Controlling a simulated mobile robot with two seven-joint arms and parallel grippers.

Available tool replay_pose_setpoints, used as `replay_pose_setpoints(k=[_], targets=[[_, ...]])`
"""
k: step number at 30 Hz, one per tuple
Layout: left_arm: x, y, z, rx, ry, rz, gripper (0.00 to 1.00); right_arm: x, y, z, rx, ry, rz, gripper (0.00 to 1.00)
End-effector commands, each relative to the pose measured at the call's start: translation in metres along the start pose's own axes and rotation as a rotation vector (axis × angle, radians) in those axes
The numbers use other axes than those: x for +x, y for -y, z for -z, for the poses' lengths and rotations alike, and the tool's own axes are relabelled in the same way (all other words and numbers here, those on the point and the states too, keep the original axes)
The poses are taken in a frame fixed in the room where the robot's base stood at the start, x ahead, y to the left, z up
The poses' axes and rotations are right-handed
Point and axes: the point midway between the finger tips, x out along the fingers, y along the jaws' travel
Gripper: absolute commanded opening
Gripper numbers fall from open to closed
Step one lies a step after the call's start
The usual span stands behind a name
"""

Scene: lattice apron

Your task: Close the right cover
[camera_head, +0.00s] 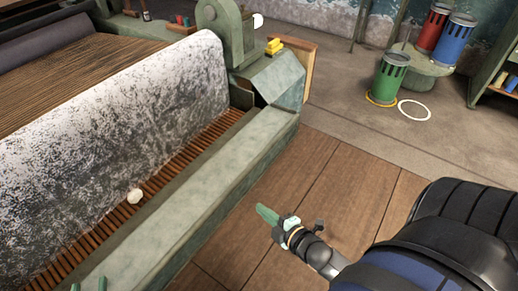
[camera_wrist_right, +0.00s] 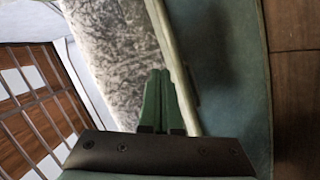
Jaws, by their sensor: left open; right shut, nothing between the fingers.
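My right gripper (camera_head: 264,212) is shut and empty, above the wooden floor beside the green front beam (camera_head: 215,195). In the right wrist view its two green fingers (camera_wrist_right: 160,95) are together, with the mottled panel (camera_wrist_right: 110,40) beyond them. My left gripper (camera_head: 88,285) shows only its spread fingertips at the bottom edge, open.
Green (camera_head: 388,78), red (camera_head: 428,30) and blue (camera_head: 455,38) bins stand at the back right.

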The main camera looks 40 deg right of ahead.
Motion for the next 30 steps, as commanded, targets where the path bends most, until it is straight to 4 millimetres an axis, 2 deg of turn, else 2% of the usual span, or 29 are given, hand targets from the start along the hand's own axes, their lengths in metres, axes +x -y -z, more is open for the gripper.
replay_pose_setpoints(k=[1,8,15,18,24,30], targets=[[0.006,-0.002,-0.007,0.02,-0.074,-0.005,0.5,0.016,0.018,-0.017,-0.141,-0.011,-0.043,0.0],[0.004,-0.011,0.028,0.097,-0.397,-0.03,0.5,0.052,0.039,-0.058,-0.803,-0.042,-0.219,0.0],[-0.026,-0.028,0.055,0.17,-0.724,-0.065,0.5,0.081,0.076,-0.09,-1.456,-0.044,-0.382,0.0],[-0.042,-0.035,0.062,0.193,-0.831,-0.078,0.5,0.088,0.09,-0.099,-1.666,-0.044,-0.437,0.0],[-0.062,-0.042,0.073,0.217,-0.95,-0.094,0.5,0.093,0.103,-0.107,-1.898,-0.041,-0.5,0.0],[-0.065,-0.043,0.074,0.222,-0.963,-0.096,0.5,0.104,0.1,-0.102,-1.934,-0.041,-0.513,0.0]])
